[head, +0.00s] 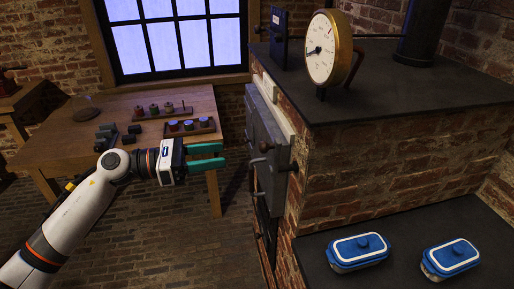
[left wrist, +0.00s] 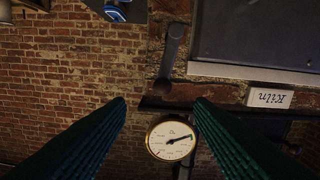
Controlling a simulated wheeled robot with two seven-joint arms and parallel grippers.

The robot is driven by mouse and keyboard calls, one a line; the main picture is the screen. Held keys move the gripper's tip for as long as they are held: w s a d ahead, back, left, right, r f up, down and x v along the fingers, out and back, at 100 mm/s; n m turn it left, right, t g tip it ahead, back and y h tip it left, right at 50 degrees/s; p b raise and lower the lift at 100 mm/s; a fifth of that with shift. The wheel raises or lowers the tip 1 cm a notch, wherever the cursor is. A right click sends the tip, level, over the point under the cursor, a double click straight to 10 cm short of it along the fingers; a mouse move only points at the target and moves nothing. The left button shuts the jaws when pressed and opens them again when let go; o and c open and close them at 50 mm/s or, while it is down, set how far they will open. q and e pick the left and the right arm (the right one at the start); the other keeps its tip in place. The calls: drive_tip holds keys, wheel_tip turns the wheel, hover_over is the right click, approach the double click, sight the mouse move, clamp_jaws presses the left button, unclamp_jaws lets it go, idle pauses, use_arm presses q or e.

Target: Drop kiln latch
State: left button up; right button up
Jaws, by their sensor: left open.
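The kiln is the brick block on the right with a dark metal door (head: 267,150) on its left face. A dark latch bar with a round knob (head: 265,147) sticks out from the door side. In the left wrist view, which is upside down, the latch bar (left wrist: 173,52) shows beside the door (left wrist: 255,38), its knob end toward the gauge. My left gripper (head: 223,157) has teal fingers, open and empty, pointing at the door side and apart from the latch. Its fingers (left wrist: 160,105) flank the knob end in the wrist view. My right gripper is out of view.
A round gauge (head: 322,48) stands on the kiln top (head: 420,85). An upside-down Kiln label (left wrist: 270,98) sits by the door. Two blue lidded containers (head: 358,250) (head: 451,258) rest on the low ledge. A wooden table (head: 75,150) with small jars stands behind my left arm.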

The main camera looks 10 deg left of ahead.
sight(259, 149)
use_arm(q)
drive_tip(key=p+x, duration=0.1)
drive_tip(key=x, duration=0.2)
drive_tip(key=p+x, duration=0.1)
drive_tip(key=x, duration=0.1)
drive_tip(key=shift+w+r+p, duration=0.25)
drive_tip(key=shift+w+p, duration=0.05)
drive_tip(key=p+x, duration=0.1)
drive_tip(key=x, duration=0.3)
drive_tip(key=shift+d+p, duration=0.2)
drive_tip(key=shift+p, duration=0.2)
drive_tip(key=shift+w+d+f, duration=0.3)
drive_tip(key=shift+d, duration=0.3)
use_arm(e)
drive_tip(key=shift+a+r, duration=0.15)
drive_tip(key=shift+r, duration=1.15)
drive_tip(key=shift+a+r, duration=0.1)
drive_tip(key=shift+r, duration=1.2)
use_arm(q)
drive_tip(key=shift+c, duration=0.3)
clamp_jaws()
